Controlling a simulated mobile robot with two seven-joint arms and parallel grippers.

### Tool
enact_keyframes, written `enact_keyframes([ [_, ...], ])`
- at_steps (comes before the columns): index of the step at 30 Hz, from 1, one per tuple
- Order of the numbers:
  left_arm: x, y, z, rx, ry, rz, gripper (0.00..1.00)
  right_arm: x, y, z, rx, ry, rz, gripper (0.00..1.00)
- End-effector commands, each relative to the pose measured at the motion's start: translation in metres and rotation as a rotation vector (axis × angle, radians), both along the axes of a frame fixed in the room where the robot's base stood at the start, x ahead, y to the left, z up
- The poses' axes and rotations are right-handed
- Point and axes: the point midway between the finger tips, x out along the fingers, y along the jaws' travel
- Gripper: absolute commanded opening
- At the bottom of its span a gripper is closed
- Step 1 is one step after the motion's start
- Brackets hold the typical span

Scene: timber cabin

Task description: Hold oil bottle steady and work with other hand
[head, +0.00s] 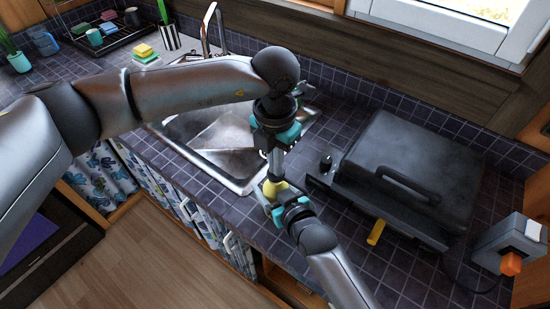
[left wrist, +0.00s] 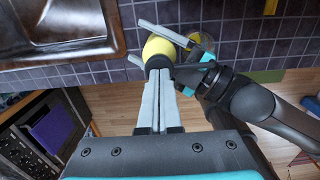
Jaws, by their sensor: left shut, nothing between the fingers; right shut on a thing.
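The oil bottle shows as a rounded yellow part (head: 270,188), which also shows in the left wrist view (left wrist: 158,47). It is over the counter beside the sink's right front corner. My right gripper (head: 268,197) is shut on it, one finger on each side; the rest of the bottle is mostly hidden. My left gripper (head: 273,174) points down just above the yellow part. Its fingers are shut together and empty, as the left wrist view (left wrist: 160,72) shows. I cannot tell whether they touch the bottle.
The metal sink (head: 212,140) lies left of the grippers. A dark closed grill (head: 410,165) and a yellow object (head: 376,232) are to the right. A grey box with an orange knob (head: 510,245) stands at far right. A dish rack (head: 100,30) is at back left.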

Motion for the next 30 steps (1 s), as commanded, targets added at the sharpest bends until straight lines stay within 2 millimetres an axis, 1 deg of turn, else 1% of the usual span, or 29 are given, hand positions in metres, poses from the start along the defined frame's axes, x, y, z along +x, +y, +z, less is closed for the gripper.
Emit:
enact_keyframes([
  [1, -0.002, 0.001, -0.005, 0.004, 0.004, 0.001, 0.0, -0.001, 0.001, 0.0, -0.001, -0.002, 0.003, 0.0],
  [4, -0.002, 0.001, -0.005, 0.005, 0.005, 0.001, 0.0, -0.001, 0.001, 0.0, -0.002, -0.002, 0.003, 0.0],
  [8, -0.002, 0.001, 0.001, 0.005, 0.005, 0.002, 0.0, -0.001, 0.001, 0.0, -0.002, -0.003, 0.003, 0.0],
  [11, -0.001, 0.001, 0.016, 0.003, 0.002, 0.001, 0.0, -0.001, 0.001, 0.0, -0.001, -0.003, 0.003, 0.0],
  [21, 0.0, 0.001, 0.096, -0.001, -0.004, 0.0, 0.0, 0.0, 0.001, 0.0, -0.001, -0.001, 0.003, 0.0],
  [24, 0.0, 0.001, 0.114, 0.0, -0.004, 0.0, 0.0, 0.0, 0.001, 0.0, -0.001, -0.001, 0.003, 0.0],
  [27, -0.001, 0.001, 0.128, -0.001, -0.003, 0.0, 0.0, 0.0, 0.001, 0.0, -0.001, -0.001, 0.003, 0.0],
  [30, -0.001, 0.001, 0.136, 0.001, -0.001, 0.0, 0.0, 0.0, 0.001, 0.0, -0.001, -0.001, 0.003, 0.0],
])
